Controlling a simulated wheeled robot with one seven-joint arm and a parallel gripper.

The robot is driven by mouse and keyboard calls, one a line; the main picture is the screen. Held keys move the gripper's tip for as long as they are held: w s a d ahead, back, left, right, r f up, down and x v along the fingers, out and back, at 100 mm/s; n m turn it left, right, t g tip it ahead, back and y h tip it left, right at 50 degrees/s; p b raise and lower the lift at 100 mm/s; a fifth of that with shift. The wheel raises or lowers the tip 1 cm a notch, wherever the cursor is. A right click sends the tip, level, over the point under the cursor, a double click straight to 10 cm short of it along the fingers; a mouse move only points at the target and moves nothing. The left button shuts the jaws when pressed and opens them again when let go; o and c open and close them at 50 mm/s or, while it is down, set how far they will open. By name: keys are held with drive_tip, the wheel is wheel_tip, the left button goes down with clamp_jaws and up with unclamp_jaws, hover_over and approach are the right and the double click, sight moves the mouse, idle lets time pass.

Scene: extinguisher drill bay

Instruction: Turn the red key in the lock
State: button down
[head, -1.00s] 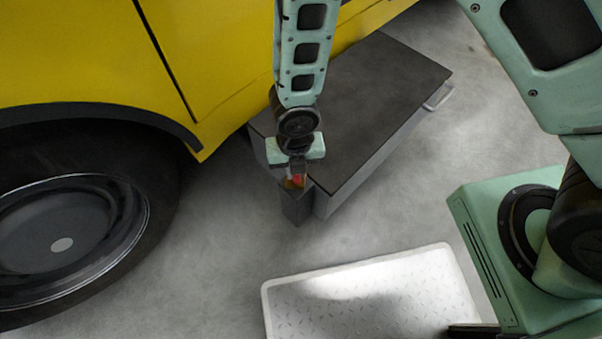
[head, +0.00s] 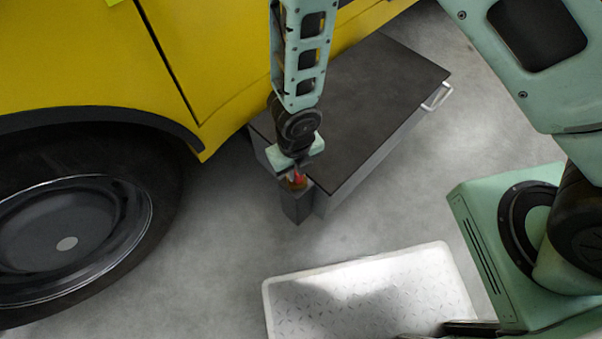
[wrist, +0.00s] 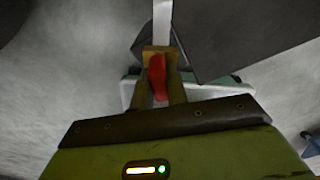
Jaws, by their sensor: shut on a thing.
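The red key (head: 298,178) sits at the brass-coloured lock (head: 299,186) on top of a short dark grey post (head: 297,208). My gripper (head: 295,174) reaches down to it from above and is shut on the key. In the wrist view, the red key (wrist: 157,76) lies between the two fingers of my gripper (wrist: 160,84). The brass lock (wrist: 160,50) shows just beyond it. The fingers hide part of the key, and I cannot see how deep it sits in the lock.
A dark-topped grey cabinet (head: 370,110) with a side handle stands right behind the post. A yellow vehicle (head: 200,60) with a large wheel (head: 70,235) is at the left. A pale tread-plate platform (head: 365,300) lies in front. Bare floor (head: 215,265) lies between.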

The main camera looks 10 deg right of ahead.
drive_tip(key=n+p, duration=0.1)
drive_tip(key=n, duration=0.4)
drive_tip(key=shift+n+p, duration=0.3)
drive_tip(key=shift+p, duration=0.1)
drive_tip(key=c, duration=1.3)
unclamp_jaws()
wheel_tip(320, 180, up, 17)
drive_tip(key=p, duration=1.1)
drive_tip(key=shift+r, duration=0.2)
